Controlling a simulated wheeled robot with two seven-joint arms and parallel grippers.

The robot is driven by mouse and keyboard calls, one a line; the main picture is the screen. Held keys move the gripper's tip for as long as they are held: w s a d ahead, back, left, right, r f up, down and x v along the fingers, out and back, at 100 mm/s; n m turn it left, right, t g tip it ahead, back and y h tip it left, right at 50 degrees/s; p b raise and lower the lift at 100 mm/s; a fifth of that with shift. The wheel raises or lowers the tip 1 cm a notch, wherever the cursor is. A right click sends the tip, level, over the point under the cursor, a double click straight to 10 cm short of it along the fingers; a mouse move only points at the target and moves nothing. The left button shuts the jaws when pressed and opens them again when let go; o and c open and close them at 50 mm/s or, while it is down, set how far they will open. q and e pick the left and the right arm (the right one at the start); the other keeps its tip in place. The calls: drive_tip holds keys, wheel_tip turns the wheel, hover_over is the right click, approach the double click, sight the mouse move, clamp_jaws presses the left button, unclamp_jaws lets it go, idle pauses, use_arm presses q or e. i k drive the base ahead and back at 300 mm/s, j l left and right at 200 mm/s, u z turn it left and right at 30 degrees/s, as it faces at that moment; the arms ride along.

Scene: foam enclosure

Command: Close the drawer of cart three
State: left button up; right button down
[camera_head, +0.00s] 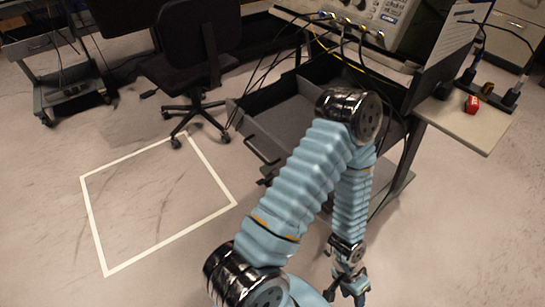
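The cart (483,120) stands at the upper right with equipment on its top. Its dark grey drawer (285,118) is pulled out toward the left and stands open; its inside looks empty. The drawer's front panel (262,146) faces the lower left and carries a handle.
A black office chair (195,60) stands left of the drawer. A white taped square (165,255) marks clear floor at left. Another cart (70,90) is at the far left. Cables hang over the drawer.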

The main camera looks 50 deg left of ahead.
sight(275, 124)
drive_tip(key=u, duration=0.5)
drive_tip(key=i+j+u, duration=0.1)
drive_tip(key=u, duration=0.9)
drive_tip(key=i+u, duration=0.15)
drive_tip(key=u, duration=0.3)
